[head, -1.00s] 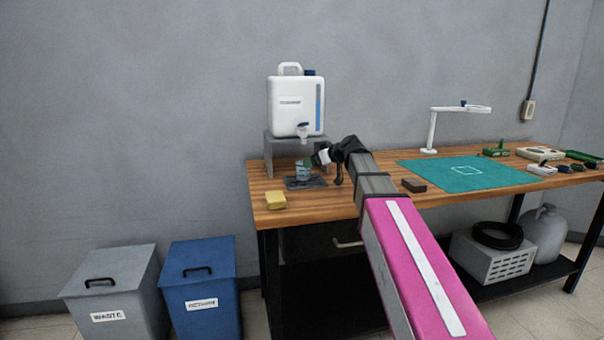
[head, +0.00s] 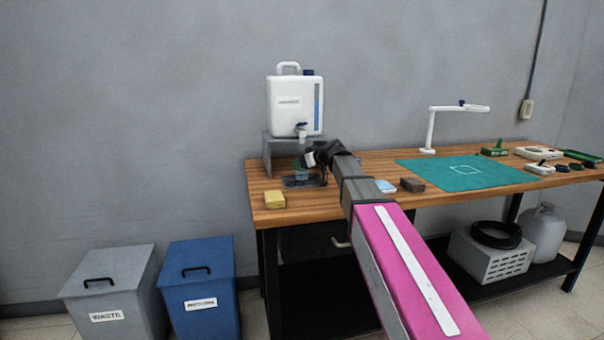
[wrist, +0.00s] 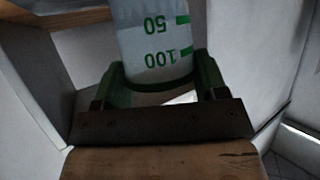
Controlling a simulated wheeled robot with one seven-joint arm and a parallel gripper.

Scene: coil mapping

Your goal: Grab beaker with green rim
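The beaker (wrist: 155,45) is clear, with green 50 and 100 marks that appear upside down in the wrist view. Its green rim (wrist: 150,88) faces the wrist camera. My gripper (wrist: 160,78) has one finger on each side of the beaker near the rim. The fingers look very close to its wall, but I cannot tell whether they press on it. In the head view my gripper (head: 312,165) is low at the dark tray, and the beaker (head: 301,172) shows only as a small greenish patch, partly hidden by it.
A white container with a tap (head: 296,105) stands on a grey stand (head: 267,158) just behind. A yellow sponge (head: 274,199) lies left of the tray (head: 298,183). A brown block (head: 412,185) and a light-blue item (head: 386,186) lie right. A green mat (head: 465,174) is farther right.

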